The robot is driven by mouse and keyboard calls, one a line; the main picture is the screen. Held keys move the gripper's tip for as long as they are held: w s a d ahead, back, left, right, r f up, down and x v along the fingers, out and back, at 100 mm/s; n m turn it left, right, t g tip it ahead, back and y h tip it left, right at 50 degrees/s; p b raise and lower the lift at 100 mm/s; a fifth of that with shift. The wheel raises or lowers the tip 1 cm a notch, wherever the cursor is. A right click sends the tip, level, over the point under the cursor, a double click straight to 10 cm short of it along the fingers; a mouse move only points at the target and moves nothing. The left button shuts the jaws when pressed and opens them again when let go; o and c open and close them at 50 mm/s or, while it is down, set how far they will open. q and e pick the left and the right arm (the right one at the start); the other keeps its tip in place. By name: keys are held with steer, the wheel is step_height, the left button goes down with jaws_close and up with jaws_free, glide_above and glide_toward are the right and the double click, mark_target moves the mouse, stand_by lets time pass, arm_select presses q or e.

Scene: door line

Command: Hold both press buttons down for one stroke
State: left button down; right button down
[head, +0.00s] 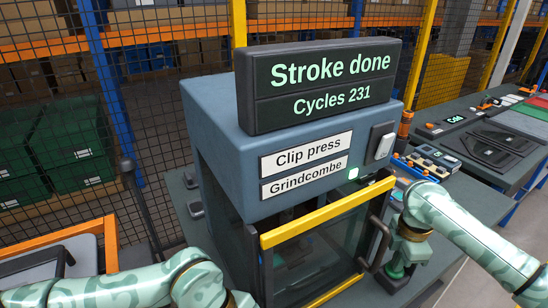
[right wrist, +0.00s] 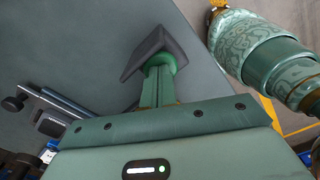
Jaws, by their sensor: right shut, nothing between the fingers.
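The clip press (head: 222,150) stands in the middle of the head view. Its display (head: 318,85) reads "Stroke done" and "Cycles 231". The right press button is green (right wrist: 160,61) and sits in a dark angled housing (right wrist: 150,48) in the right wrist view. My right gripper (right wrist: 158,77) is shut and empty, its fingertips at the button and seeming to touch it; how far the button is pressed I cannot tell. In the head view this gripper (head: 398,264) is over the housing (head: 388,283) right of the press. My left gripper and the left button are not visible.
A bench (head: 490,135) with trays and parts runs off right. Mesh fencing (head: 60,130) and shelving stand behind. An orange-edged bin (head: 70,250) is at left.

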steer(key=shift+r, duration=3.5)
